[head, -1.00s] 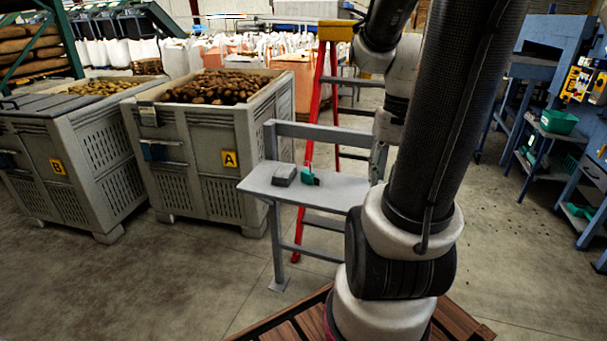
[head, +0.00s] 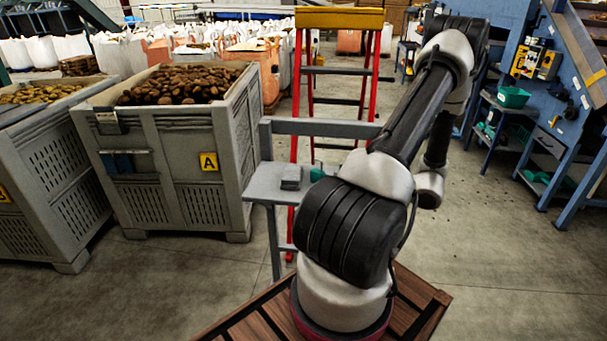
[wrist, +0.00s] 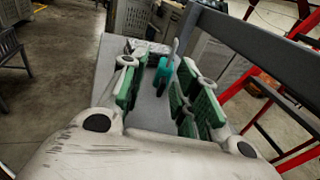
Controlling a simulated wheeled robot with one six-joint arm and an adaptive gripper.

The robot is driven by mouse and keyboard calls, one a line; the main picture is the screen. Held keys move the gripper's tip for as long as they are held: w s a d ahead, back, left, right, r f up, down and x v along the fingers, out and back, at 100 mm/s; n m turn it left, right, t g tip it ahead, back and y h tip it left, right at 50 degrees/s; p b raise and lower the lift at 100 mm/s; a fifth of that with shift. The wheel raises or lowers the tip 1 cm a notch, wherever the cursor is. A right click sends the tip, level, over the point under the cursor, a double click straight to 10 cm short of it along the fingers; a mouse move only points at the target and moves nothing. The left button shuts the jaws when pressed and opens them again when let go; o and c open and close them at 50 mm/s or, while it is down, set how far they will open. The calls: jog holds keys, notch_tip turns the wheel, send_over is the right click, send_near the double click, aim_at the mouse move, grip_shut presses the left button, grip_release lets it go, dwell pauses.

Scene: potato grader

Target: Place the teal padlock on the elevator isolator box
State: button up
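The teal padlock (wrist: 162,72) lies on the small grey table, seen in the wrist view between and just beyond my finger pads. In the head view, part of it shows as a teal spot (head: 317,174) beside my arm. My gripper (wrist: 160,88) is open, its green pads apart on either side of the padlock's line, with no clear contact. My gripper is hidden behind my arm in the head view. A box with a yellow face (head: 536,60) is on the blue machine at right; I cannot tell whether it is the elevator isolator box.
The grey table (head: 262,190) has a grey block (head: 291,177) on it and a rail (head: 320,127) behind. A red stepladder with a yellow top (head: 340,18) stands behind. Bin A (head: 222,215) is left. Open floor lies between the table and the blue machine (head: 590,165).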

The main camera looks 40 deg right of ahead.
aim_at(321, 162)
jog(key=shift+w+d+r+m+t+h, duration=0.45)
jog(key=shift+w+d+r+t, duration=0.3)
jog(key=shift+w+r, duration=0.2)
jog(key=shift+w+a+r, duration=0.1)
jog(key=shift+w+a, duration=0.1)
jog(key=shift+w, duration=0.05)
jog(key=x, duration=0.7)
jog(key=shift+s+a+f, duration=0.15)
jog(key=shift+a+f, duration=0.2)
grip_shut()
